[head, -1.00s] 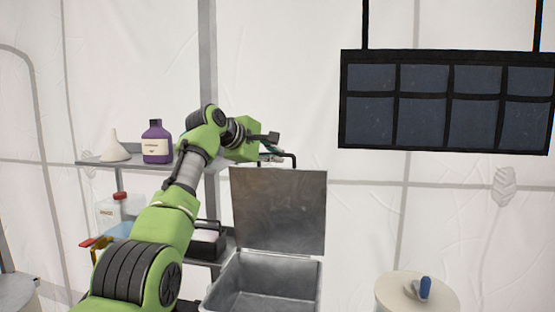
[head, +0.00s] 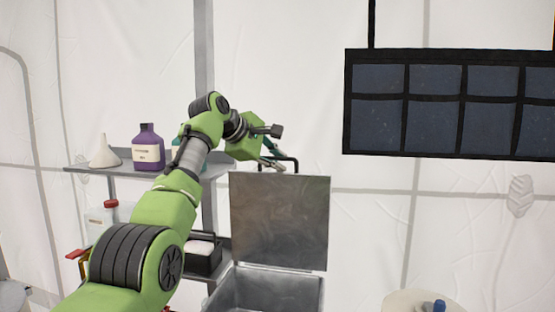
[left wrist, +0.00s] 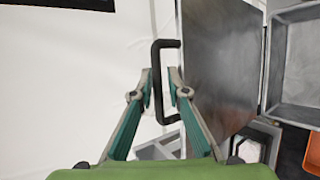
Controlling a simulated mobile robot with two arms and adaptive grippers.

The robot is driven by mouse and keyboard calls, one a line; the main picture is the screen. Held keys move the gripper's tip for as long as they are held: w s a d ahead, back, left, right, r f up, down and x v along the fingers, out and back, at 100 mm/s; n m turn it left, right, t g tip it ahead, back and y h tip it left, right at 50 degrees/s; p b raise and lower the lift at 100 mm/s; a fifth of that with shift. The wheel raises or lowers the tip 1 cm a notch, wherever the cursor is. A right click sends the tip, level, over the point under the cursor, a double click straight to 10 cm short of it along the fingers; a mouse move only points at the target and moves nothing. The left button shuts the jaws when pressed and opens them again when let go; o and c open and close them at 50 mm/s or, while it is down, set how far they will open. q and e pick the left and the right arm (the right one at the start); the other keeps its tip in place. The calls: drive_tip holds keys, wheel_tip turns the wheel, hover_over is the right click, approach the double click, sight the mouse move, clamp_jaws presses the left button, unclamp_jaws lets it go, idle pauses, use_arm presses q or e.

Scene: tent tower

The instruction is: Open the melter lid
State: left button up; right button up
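The melter is an open grey metal box (head: 262,292) at the bottom centre of the head view. Its lid (head: 280,222) stands upright at the back of the box, with a black handle (head: 291,163) on its top edge. In the left wrist view the lid (left wrist: 216,70) is on the right and the C-shaped handle (left wrist: 156,85) in the middle. My left gripper (left wrist: 160,78) has its fingertips on either side of the handle bar, with a visible gap between them. It also shows beside the handle in the head view (head: 272,155). My right gripper is not in view.
A shelf (head: 85,170) on the left holds a white funnel (head: 104,153) and a purple bottle (head: 148,150). A black box (head: 203,256) stands lower, beside the melter. A dark framed panel (head: 435,105) hangs at upper right. A pale round top (head: 405,300) stands at lower right.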

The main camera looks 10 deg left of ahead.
use_arm(q)
drive_tip(key=shift+w, duration=0.2)
drive_tip(key=v, duration=1.2)
drive_tip(key=shift+d, duration=0.1)
